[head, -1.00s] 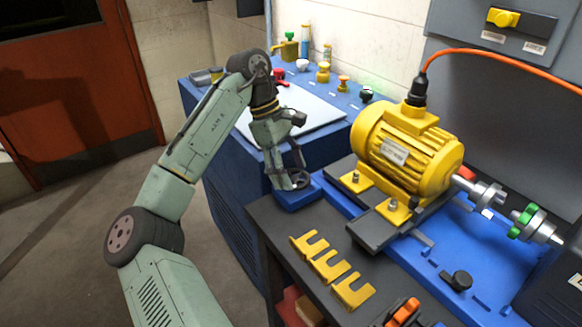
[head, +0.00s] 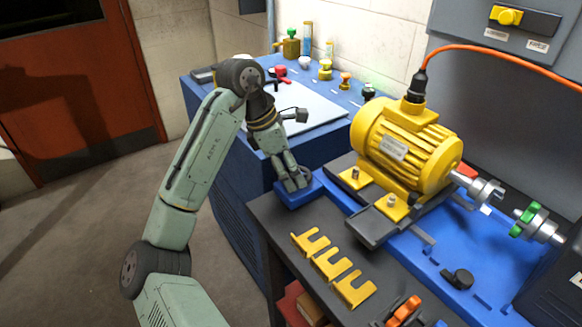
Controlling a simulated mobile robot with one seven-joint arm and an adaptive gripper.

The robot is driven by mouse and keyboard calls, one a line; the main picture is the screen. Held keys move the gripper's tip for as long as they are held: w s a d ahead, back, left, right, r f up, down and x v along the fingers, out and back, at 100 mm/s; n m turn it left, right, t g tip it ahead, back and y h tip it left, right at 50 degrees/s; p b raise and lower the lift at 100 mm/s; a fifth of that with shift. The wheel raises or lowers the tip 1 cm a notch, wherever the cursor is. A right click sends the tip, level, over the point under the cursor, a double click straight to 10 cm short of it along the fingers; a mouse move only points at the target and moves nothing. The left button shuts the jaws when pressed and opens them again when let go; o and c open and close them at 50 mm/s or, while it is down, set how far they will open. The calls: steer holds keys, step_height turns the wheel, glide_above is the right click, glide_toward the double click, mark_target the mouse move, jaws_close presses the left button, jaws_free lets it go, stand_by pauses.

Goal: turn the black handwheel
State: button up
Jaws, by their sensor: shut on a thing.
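The black handwheel (head: 301,182) sits on a small blue block at the left end of the blue machine bed (head: 312,194). My gripper (head: 293,183) reaches down onto it from above and is shut on it. The fingers cover most of the wheel, so its rim and turning position are mostly hidden.
The yellow motor (head: 405,150) stands close on the right. Yellow slotted shims (head: 335,268) lie on the dark bench top in front. A blue cabinet (head: 225,165) with bottles and knobs stands behind. A black knob (head: 458,279) sits farther right on the bed.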

steer(key=shift+f, duration=0.1)
stand_by(0.3)
steer(key=o, duration=1.1)
steer(key=shift+o, duration=0.2)
steer(key=v, duration=1.2)
steer(key=shift+d, duration=0.1)
